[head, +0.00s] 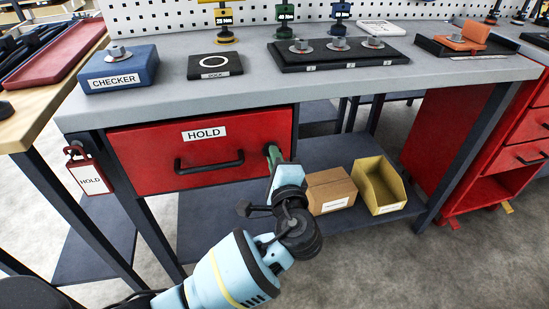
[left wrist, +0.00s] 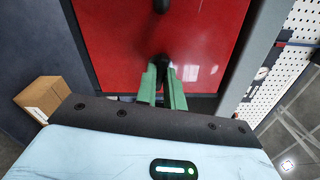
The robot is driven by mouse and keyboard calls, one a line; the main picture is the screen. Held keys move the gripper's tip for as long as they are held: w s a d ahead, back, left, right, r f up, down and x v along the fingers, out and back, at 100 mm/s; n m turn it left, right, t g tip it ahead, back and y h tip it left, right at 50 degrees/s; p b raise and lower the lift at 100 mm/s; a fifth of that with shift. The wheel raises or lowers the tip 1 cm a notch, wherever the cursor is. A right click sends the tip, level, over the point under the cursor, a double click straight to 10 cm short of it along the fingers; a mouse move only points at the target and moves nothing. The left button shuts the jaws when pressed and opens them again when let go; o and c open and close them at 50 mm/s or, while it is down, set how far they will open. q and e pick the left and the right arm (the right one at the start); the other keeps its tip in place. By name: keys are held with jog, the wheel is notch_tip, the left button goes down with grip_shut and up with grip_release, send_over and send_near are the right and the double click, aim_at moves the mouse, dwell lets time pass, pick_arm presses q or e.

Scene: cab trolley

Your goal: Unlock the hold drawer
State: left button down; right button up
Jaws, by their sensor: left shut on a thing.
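The red hold drawer (head: 150,165) is shut under the grey workbench, with a white HOLD label (head: 204,132) and a black bar handle (head: 209,165). My left gripper (head: 272,153) is at the right end of the drawer front. In the left wrist view its green fingers (left wrist: 162,88) reach to the red drawer face (left wrist: 115,50) and are shut on a small dark lock part (left wrist: 162,64). The fingers hide most of this part, so I cannot tell its shape or how it is turned. My right gripper is not in view.
A red HOLD tag (head: 88,178) hangs at the bench's left side. A cardboard box (head: 331,188) and a yellow bin (head: 380,184) stand on the lower shelf, right of my left gripper. A blue checker block (head: 120,69) and a dark dock plate (head: 215,66) are on the benchtop.

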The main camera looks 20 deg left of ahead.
pick_arm(q)
jog(key=shift+n, duration=1.3)
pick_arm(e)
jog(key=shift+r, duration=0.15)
pick_arm(q)
jog(key=shift+d, duration=0.1)
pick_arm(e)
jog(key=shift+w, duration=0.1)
pick_arm(q)
jog(key=c, duration=1.5)
grip_release()
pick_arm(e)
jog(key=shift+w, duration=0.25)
pick_arm(q)
jog(key=p+v, duration=0.1)
jog(key=v, duration=0.6)
jog(key=shift+s+d, duration=0.2)
jog(key=shift+s, duration=0.15)
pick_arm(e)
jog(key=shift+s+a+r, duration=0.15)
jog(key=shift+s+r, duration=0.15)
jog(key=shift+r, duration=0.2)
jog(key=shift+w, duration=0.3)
